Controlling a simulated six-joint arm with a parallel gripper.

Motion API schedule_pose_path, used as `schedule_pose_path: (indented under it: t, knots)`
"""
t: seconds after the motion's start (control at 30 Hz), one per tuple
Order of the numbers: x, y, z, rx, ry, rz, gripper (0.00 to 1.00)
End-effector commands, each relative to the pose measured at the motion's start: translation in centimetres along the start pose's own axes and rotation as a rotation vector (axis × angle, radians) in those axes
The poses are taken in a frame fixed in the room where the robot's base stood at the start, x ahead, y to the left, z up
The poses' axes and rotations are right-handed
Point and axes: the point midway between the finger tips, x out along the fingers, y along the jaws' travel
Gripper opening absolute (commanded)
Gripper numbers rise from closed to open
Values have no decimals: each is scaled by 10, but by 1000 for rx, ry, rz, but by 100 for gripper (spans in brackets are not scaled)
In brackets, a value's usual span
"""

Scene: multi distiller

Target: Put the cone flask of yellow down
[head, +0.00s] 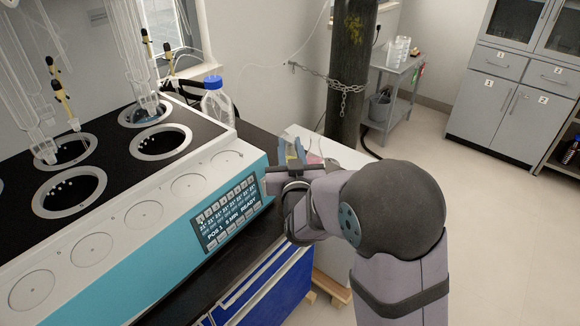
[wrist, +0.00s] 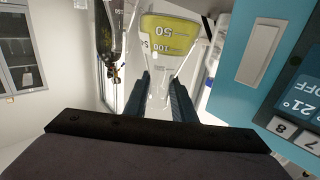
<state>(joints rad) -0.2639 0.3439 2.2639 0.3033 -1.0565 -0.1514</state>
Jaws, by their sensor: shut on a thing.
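In the wrist view, a clear cone flask (wrist: 172,32) with yellow liquid and white volume marks is between the two dark fingers of my gripper (wrist: 162,82). The fingers are shut on its narrow part. The picture appears turned over, with the numbers upside down. In the head view, my gripper (head: 288,160) is just right of the distiller's display, over the edge of a white surface. The flask there is mostly hidden by my gripper, and I cannot tell whether its base touches anything.
The white-and-teal distiller (head: 130,240) with round openings stands close on the left. Clear and pinkish glassware (head: 318,158) sits on the white surface (head: 345,155) beyond my gripper. A chained dark cylinder (head: 352,65) stands behind.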

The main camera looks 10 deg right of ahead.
Motion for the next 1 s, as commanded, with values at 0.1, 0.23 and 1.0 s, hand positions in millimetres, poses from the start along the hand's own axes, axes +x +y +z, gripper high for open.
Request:
schedule_pose_path:
  t: [0.1,0.23,1.0]
  knots:
    - [0,0,9,0,2,0,0]
    - [0,0,11,0,3,0,0]
    - [0,0,52,0,4,0,0]
